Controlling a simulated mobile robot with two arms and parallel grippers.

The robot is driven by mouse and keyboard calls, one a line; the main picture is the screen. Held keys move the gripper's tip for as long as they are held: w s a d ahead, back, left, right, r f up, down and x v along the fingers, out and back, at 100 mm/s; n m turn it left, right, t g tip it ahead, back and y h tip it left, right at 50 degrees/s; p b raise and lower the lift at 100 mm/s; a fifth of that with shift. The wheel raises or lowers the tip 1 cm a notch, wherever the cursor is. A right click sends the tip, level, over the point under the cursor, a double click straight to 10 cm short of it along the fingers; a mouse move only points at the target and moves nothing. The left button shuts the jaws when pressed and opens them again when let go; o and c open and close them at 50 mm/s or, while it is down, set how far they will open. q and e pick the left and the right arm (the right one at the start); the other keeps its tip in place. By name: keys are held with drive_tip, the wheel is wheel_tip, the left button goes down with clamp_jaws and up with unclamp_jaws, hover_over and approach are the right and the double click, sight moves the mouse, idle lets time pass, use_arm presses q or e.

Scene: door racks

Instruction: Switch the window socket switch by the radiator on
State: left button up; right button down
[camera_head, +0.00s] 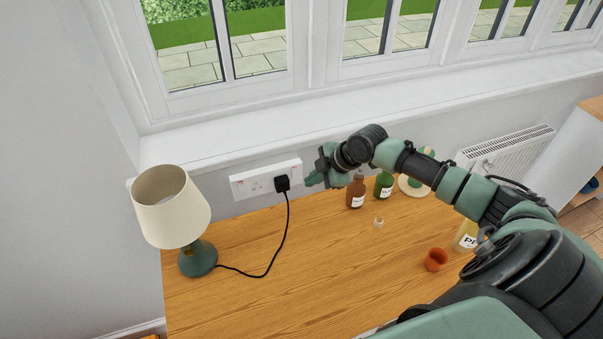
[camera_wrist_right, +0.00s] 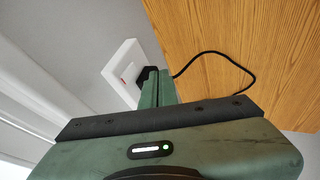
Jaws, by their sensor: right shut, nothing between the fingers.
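The window socket (camera_head: 262,181) is a white double wall plate under the window sill, above the table. A black plug (camera_head: 282,184) sits in its right half, with a black cord running down to the lamp. My right gripper (camera_head: 309,181) is shut and empty, just right of the plate, its fingertips close to the plug. In the right wrist view the shut fingers (camera_wrist_right: 158,88) point at the plug (camera_wrist_right: 148,74) and the socket plate (camera_wrist_right: 124,73). I cannot tell if they touch. The switch positions are too small to read. My left gripper is not in view.
A lamp (camera_head: 172,208) with a cream shade stands on the wooden table (camera_head: 300,270) at the left. A brown bottle (camera_head: 356,190) and a green bottle (camera_head: 383,184) stand right of my gripper. An orange cup (camera_head: 435,260) is at the right. A radiator (camera_head: 505,152) is on the wall beyond.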

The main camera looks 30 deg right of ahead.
sight(295, 172)
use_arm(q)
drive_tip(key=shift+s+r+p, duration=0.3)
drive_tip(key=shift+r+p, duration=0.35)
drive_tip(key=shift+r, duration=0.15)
use_arm(e)
drive_tip(key=w+f, duration=0.3)
drive_tip(key=w, duration=0.2)
drive_tip(key=shift+w, duration=0.25)
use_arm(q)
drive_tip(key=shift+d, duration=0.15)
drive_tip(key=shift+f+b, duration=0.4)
use_arm(e)
drive_tip(key=shift+w+f, duration=0.1)
drive_tip(key=shift+w, duration=0.1)
